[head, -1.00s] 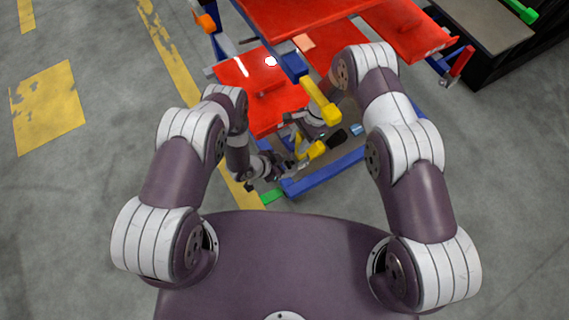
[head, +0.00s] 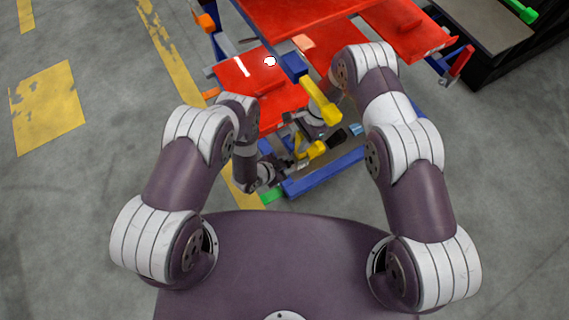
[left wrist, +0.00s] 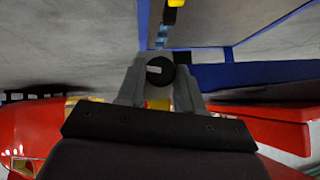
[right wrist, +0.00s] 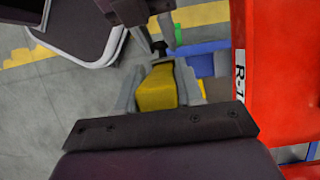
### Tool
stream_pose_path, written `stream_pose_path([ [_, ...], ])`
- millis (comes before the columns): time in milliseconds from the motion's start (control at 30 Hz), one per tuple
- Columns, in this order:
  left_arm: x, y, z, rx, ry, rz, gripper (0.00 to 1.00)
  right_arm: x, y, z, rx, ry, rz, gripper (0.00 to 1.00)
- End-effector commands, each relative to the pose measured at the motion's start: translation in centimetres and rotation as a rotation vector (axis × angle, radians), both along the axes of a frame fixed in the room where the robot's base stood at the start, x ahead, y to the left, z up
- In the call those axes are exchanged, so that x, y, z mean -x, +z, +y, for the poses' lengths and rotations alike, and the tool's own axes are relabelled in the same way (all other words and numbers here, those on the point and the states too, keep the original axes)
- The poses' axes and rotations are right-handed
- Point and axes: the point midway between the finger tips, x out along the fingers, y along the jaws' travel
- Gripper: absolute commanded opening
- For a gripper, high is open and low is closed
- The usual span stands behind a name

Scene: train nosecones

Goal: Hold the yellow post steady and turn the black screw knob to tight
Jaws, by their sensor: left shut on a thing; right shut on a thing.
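The black screw knob (left wrist: 160,71), round with a pale bar mark on its face, sits between the fingers of my left gripper (left wrist: 155,82) in the left wrist view. The left gripper is shut on it. The yellow post (right wrist: 158,90) fills the gap between the fingers of my right gripper (right wrist: 159,80) in the right wrist view, and that gripper is shut on it. In the head view the post (head: 314,150) shows low by the two hands. The knob is too small and covered to make out there. How tight it is cannot be told.
A red-panelled rack with a blue frame (head: 330,172) stands ahead. A longer yellow bar with a blue end (head: 321,101) juts out above the hands. A red panel (right wrist: 270,75) stands close to the right of my right gripper. Open grey floor lies left.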

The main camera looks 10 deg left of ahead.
Motion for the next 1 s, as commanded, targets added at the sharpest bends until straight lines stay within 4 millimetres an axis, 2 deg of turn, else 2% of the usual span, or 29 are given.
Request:
stream_pose_path([
  [600,0.69,-0.48,-0.46,-0.33,-0.004,-0.452,0.06,-0.04,0.04,0.01,-0.001,0.0,-0.001,0.0],
  [1000,0.78,-0.69,-0.52,-0.457,-0.003,-0.626,0.05,-0.04,0.03,0.01,-0.001,0.0,-0.001,0.0],
])
